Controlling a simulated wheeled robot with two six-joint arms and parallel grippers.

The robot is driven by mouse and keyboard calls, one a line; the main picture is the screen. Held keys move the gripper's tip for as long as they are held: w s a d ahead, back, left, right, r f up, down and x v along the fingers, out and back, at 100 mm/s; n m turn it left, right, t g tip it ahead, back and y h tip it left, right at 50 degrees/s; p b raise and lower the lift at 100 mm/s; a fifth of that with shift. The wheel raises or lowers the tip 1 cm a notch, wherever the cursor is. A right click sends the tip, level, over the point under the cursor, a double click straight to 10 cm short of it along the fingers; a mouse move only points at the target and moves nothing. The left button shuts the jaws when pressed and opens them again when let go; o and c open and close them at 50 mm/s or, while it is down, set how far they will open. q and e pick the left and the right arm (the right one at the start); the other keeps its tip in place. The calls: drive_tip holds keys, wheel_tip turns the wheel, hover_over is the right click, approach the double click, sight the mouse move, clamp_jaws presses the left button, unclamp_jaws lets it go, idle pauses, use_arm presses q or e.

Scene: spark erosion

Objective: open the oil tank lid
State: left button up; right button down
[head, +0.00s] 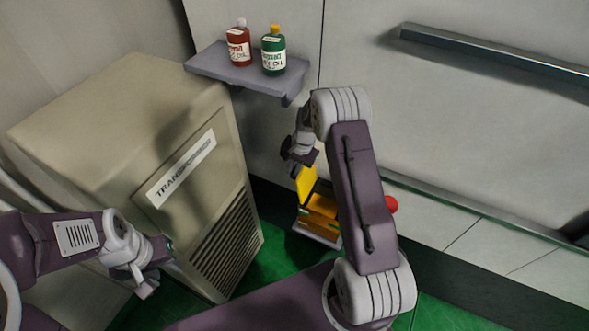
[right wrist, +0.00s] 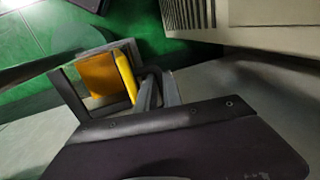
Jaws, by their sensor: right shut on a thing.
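The oil tank (head: 318,234) is a small grey box low by the wall, partly hidden behind my right arm. Its yellow lid (head: 306,184) stands raised and tilted up at the tank's left side, with orange-yellow inside the tank. In the right wrist view the yellow lid (right wrist: 125,77) shows nearly edge-on beside the orange interior (right wrist: 98,76). My right gripper (head: 299,160) is at the lid's upper end, shut on it; its fingers (right wrist: 155,92) are beside the lid in the wrist view. My left gripper (head: 148,280) is away at lower left, its jaw gap unclear.
A beige transformer cabinet (head: 125,105) stands left of the tank. A grey shelf (head: 225,72) above holds a red bottle (head: 239,48) and a green bottle (head: 273,55). A red knob-like thing (head: 391,204) shows right of my right arm. Green floor (head: 275,262) lies below.

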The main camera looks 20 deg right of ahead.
drive_tip(key=shift+w+a, duration=0.25)
drive_tip(key=shift+w, duration=0.05)
drive_tip(key=c, duration=1.9)
unclamp_jaws()
drive_tip(key=o, duration=0.4)
drive_tip(key=shift+w+a, duration=0.15)
use_arm(q)
drive_tip(key=shift+w+a+f, duration=0.15)
drive_tip(key=shift+w+a, duration=0.1)
drive_tip(key=shift+w, duration=0.05)
use_arm(e)
drive_tip(key=shift+w+f, duration=0.1)
